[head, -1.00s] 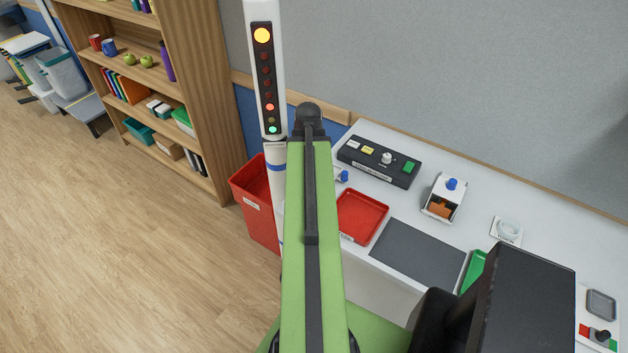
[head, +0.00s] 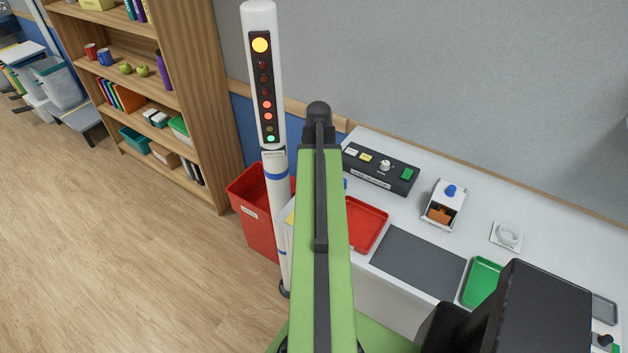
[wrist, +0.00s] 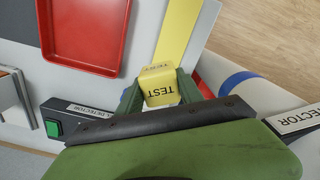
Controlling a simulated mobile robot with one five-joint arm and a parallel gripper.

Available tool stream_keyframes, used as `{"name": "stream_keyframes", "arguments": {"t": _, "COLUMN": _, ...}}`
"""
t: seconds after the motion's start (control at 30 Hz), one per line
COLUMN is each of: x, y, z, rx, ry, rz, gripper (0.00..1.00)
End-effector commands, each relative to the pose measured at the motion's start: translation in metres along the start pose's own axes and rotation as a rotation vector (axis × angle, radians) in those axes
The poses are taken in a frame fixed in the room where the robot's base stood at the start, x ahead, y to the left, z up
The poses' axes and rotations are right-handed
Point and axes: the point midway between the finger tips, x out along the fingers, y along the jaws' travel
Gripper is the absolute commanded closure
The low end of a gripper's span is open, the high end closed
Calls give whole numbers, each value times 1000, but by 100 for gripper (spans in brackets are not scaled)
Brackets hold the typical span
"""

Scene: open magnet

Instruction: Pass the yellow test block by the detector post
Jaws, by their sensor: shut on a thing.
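The yellow test block (wrist: 162,88) is held between the green fingers of my gripper (wrist: 158,92) in the wrist view, with TEST printed on it. My gripper is shut on it. The white detector post (head: 280,203) stands upright just left of my green arm in the head view. Its lamp panel (head: 265,92) shows a lit yellow lamp at the top, reddish lamps lit lower down and a green one at the bottom. In the wrist view the post (wrist: 238,84), with a blue band, is right of the block, apart from it. My arm hides the gripper in the head view.
A red tray (head: 366,225), a dark mat (head: 418,262), a green tray (head: 483,282) and a black control box (head: 380,170) lie on the white table. A red bin (head: 252,208) stands behind the post. A yellow strip (wrist: 180,28) lies beyond the block.

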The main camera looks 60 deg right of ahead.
Motion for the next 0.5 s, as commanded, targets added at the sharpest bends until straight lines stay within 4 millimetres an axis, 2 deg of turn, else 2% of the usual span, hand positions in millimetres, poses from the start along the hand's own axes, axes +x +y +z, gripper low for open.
{"name": "stream_keyframes", "arguments": {"t": 0.5, "x": 0, "y": 24, "z": -44, "rx": 1, "ry": 0, "rz": 0, "gripper": 100}}
